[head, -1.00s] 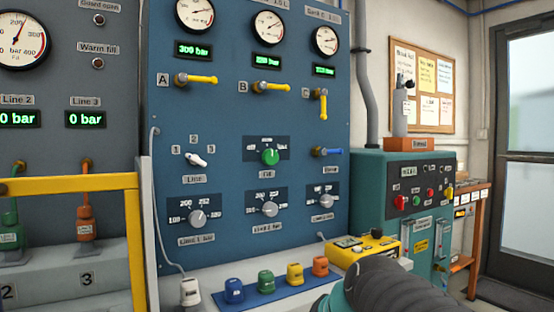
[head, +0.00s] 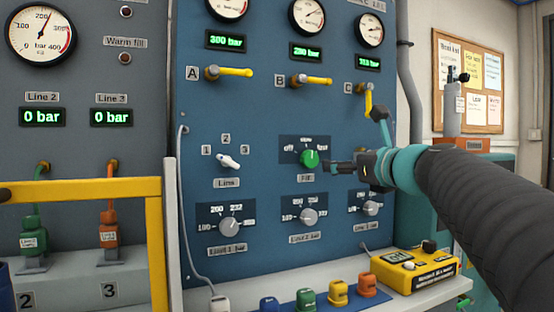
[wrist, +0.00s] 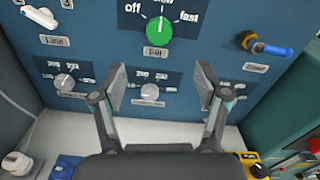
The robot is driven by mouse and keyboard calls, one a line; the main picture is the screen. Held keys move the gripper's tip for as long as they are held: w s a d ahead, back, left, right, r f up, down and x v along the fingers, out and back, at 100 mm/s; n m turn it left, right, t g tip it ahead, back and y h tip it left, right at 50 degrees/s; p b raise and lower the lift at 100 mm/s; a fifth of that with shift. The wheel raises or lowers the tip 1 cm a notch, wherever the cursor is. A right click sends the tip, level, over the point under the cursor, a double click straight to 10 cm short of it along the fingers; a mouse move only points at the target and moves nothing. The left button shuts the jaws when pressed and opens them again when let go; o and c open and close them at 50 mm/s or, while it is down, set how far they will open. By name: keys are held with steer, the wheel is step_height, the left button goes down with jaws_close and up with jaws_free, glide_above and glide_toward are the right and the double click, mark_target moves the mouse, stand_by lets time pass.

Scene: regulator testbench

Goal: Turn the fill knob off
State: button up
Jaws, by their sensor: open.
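The green fill knob (head: 310,158) is on the blue panel, above its "Fill" label, with off at left, slow at top and fast at right. In the wrist view the knob (wrist: 156,31) has its white mark pointing up towards slow. My gripper (head: 330,167) is just right of the knob in the head view. In the wrist view my gripper (wrist: 161,80) is open and empty, its two fingers spread apart below the knob. The fingers do not hold the knob. The head view does not show clearly how far the fingertips are from the panel.
The white line knob (head: 229,161) is left of the fill knob. Grey limit knobs (head: 310,218) are below. A blue-handled valve (wrist: 265,45) is right of the fill knob. A yellow device (head: 415,270) and coloured caps sit on the ledge.

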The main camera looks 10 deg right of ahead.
mark_target(311, 158)
steer(key=p+x, duration=0.1)
steer(key=x, duration=1.2)
steer(key=shift+w+a+f+p, duration=0.1)
steer(key=shift+p, duration=0.2)
steer(key=c, duration=1.2)
